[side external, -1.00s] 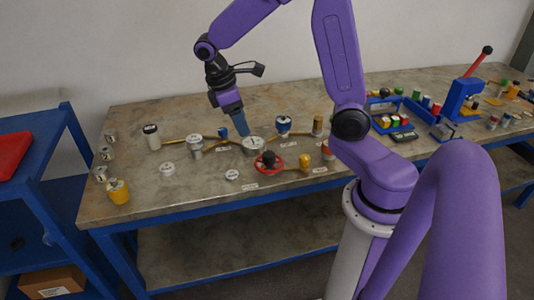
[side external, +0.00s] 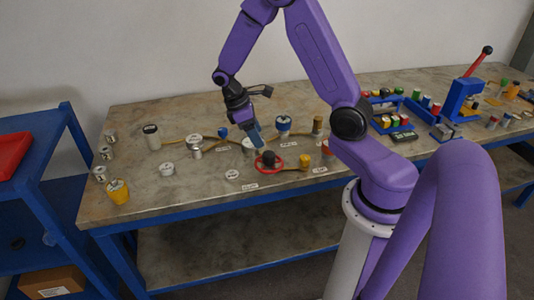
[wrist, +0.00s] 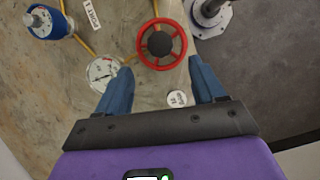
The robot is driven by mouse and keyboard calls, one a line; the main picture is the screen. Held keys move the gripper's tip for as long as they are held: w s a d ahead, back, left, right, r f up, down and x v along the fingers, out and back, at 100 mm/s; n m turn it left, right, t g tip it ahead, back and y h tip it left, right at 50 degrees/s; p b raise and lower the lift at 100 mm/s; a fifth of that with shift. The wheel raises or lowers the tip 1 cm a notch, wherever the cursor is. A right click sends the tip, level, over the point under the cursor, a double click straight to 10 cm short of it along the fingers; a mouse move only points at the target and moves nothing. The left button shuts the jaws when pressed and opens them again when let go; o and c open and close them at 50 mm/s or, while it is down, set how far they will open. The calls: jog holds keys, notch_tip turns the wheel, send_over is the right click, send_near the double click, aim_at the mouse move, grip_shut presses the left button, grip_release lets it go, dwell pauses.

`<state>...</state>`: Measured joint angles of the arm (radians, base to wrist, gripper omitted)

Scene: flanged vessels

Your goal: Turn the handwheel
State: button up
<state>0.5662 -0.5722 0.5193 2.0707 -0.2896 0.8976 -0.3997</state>
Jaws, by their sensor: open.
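The handwheel (side external: 267,163) is a red ring with spokes and a dark round hub, set low over the bench near its front edge. In the wrist view the handwheel (wrist: 162,44) lies ahead of the fingertips, with its whole rim visible. My gripper (side external: 258,140) points down just behind and above the wheel in the side view. In the wrist view my gripper (wrist: 160,75) has its two blue fingers wide apart with nothing between them. The fingers look apart from the rim, though the exact height gap is hard to tell.
A small white labelled disc (wrist: 177,98) lies between the fingers' lines. A yellow-topped part (side external: 304,160) is right of the wheel.

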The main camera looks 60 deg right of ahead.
aim_at(268, 154)
jog(key=x, duration=0.9)
jog(key=c, duration=1.1)
jog(key=shift+o, duration=0.2)
